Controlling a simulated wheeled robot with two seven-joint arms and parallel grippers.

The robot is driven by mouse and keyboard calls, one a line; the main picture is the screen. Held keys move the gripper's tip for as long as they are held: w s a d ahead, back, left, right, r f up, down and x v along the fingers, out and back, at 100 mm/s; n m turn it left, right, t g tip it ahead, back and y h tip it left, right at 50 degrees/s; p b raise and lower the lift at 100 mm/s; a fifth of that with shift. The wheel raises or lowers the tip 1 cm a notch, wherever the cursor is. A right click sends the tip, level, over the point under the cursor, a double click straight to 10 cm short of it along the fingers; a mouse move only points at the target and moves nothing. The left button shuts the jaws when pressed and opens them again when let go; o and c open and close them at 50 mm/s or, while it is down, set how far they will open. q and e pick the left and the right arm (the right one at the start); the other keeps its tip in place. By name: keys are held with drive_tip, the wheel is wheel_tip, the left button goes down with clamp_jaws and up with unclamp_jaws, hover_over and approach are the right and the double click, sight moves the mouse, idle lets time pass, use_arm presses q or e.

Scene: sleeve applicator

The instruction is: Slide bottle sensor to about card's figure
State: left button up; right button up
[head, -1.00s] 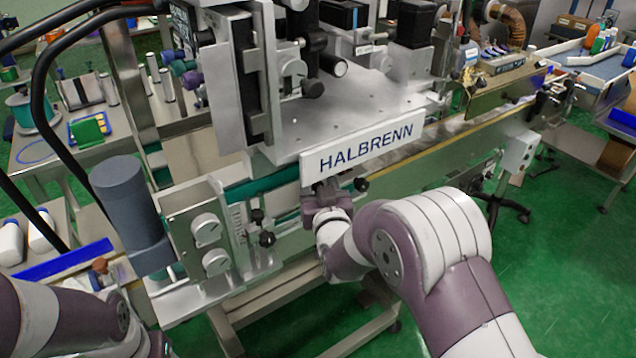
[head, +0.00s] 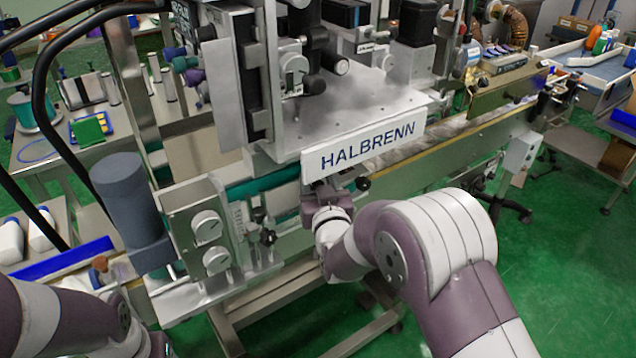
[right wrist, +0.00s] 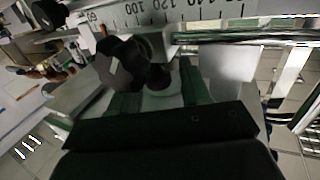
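My right gripper (head: 326,192) is below the HALBRENN plate, at the front edge of the machine. A dark knob (head: 362,184) shows just right of it. In the right wrist view, a black star-shaped knob (right wrist: 122,65) stands in front of a pale scale (right wrist: 205,12) with figures such as 100, 120 and 140. The knob hides part of the scale. The dark gripper body (right wrist: 160,130) fills the lower part of that view; I cannot make out its fingers' opening. The bottle sensor and the card cannot be clearly identified. My left gripper is out of view.
The HALBRENN machine plate (head: 365,150) overhangs my right gripper. A conveyor rail (head: 450,140) runs to the upper right. A dial panel (head: 208,235) and dark grey cylinder (head: 130,205) stand left. Green floor (head: 560,270) is open at right.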

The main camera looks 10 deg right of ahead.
drive_tip(key=shift+s, duration=0.1)
drive_tip(key=s, duration=1.2)
drive_tip(key=shift+s+a, duration=0.25)
